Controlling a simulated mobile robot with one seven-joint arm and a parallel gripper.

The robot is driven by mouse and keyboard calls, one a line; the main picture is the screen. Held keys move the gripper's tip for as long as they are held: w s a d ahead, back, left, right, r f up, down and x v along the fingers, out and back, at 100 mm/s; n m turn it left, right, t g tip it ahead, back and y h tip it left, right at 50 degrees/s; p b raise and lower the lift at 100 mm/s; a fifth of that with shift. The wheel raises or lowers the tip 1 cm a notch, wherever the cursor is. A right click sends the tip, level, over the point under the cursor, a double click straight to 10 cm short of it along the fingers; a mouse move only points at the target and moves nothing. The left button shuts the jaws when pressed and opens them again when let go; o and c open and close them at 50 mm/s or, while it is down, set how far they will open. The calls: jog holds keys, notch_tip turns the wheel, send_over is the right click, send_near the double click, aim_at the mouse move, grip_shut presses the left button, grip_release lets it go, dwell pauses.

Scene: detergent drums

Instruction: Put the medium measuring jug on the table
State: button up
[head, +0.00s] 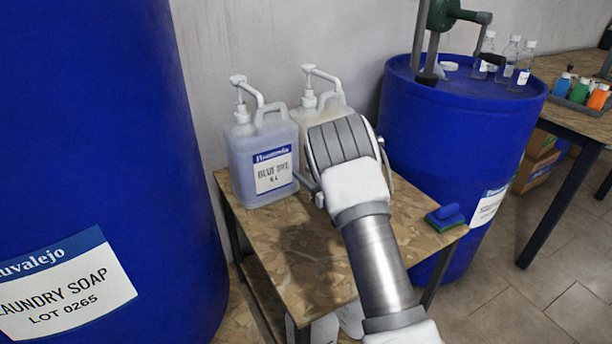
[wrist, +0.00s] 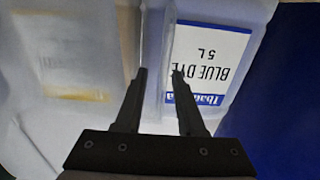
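I cannot make out the medium measuring jug in either view. The table (head: 405,212) is a small wood-chip-topped one, shown in the head view with two pump containers at its back. My gripper (wrist: 159,73) shows in the wrist view with its two fingers apart and nothing seen held between them. Beyond the fingers are the blue dye container (wrist: 225,45), upside down in this view, and a paler container (wrist: 65,60). In the head view my arm hides the fingers and part of the tabletop.
A blue and green sponge (head: 446,215) lies at the table's right corner. Large blue drums stand left (head: 90,150) and right (head: 455,130). Pale objects (head: 325,328), partly hidden, show below the tabletop. The front left of the tabletop looks clear.

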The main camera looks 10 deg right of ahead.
jog(key=shift+r, duration=0.1)
jog(key=shift+s+d, duration=0.15)
jog(key=shift+s, duration=0.05)
jog(key=p+v, duration=0.2)
jog(key=v, duration=0.9)
jog(key=shift+s+p, duration=0.25)
jog(key=shift+p, duration=0.15)
jog(key=shift+d, duration=0.1)
